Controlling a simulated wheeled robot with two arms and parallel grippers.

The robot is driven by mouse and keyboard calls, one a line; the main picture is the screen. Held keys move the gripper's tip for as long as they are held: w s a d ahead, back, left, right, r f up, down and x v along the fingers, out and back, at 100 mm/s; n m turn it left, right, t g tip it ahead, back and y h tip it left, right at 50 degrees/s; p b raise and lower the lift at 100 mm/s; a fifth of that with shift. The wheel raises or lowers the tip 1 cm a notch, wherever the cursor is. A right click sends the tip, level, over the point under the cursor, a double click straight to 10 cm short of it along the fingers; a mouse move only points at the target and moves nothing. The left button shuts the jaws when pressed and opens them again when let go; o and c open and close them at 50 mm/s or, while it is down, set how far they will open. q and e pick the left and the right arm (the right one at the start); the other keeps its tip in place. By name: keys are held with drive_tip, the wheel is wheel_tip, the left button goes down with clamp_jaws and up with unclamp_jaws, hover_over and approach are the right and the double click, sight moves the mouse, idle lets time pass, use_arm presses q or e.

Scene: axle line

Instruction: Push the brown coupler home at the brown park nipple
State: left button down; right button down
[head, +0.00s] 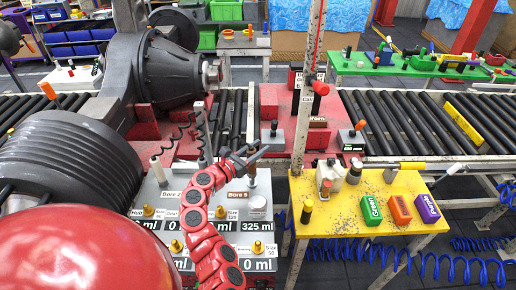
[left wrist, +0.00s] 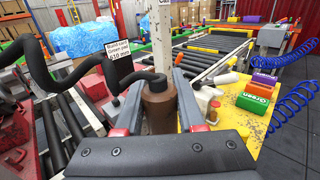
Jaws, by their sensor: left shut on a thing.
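The brown coupler (left wrist: 158,108) is upright between the dark fingers of my left gripper (left wrist: 160,88) in the left wrist view. The jaws are shut on it, one finger on each side. In the head view my left gripper (head: 250,158) is at the end of the red arm, above the grey console with the bore labels. My right gripper is not in view.
The grey console (head: 166,200) has several brass fittings. A yellow table (head: 325,222) at right holds bottles and green, orange and purple blocks. A pale post (head: 308,90) rises behind the gripper. A black coiled hose (left wrist: 45,65) crosses the wrist view's left side.

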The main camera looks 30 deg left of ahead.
use_arm(q)
drive_tip(key=shift+f, duration=0.2)
drive_tip(key=shift+f+b, duration=1.5)
drive_tip(key=shift+f, duration=0.5)
drive_tip(key=shift+c, duration=2.2)
unclamp_jaws()
drive_tip(key=shift+s, duration=0.15)
drive_tip(key=b+v, duration=0.5)
drive_tip(key=v, duration=1.2)
